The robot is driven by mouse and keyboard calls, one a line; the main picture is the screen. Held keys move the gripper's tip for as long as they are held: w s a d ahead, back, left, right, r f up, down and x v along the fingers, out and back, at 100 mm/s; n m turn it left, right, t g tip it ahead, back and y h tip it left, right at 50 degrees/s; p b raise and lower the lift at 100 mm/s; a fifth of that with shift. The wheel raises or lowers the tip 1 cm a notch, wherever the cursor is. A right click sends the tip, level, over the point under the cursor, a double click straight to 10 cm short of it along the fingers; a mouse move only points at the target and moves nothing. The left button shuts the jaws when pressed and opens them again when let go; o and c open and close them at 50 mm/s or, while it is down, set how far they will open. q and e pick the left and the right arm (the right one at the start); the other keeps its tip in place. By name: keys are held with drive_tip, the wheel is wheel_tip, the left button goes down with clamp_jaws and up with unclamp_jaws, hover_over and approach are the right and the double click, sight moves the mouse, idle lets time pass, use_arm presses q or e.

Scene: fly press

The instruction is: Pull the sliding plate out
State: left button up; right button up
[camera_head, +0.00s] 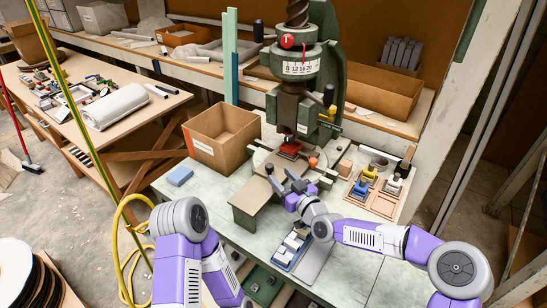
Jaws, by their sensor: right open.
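The green fly press (300,70) stands at the back of the pale workbench. Under its ram a red block (290,147) sits on the press bed, where the sliding plate appears to be. The plate's outline is small and partly hidden, so I cannot tell how far out it is. My right gripper (280,178) is open in front of the bed, its dark fingers pointing toward a small dark knob (269,168). I cannot tell whether they touch it. My left arm is folded at the lower left, and its gripper is not visible.
A brown ledge (252,197) lies left of my right gripper. A blue tray (290,248) holds pale pieces. Wooden trays (372,196) with small parts stand right.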

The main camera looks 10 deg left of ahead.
sight(272, 169)
drive_tip(key=shift+w+a, duration=0.2)
drive_tip(key=shift+a, duration=0.2)
drive_tip(key=shift+b+x, duration=0.45)
drive_tip(key=shift+x, duration=2.55)
clamp_jaws()
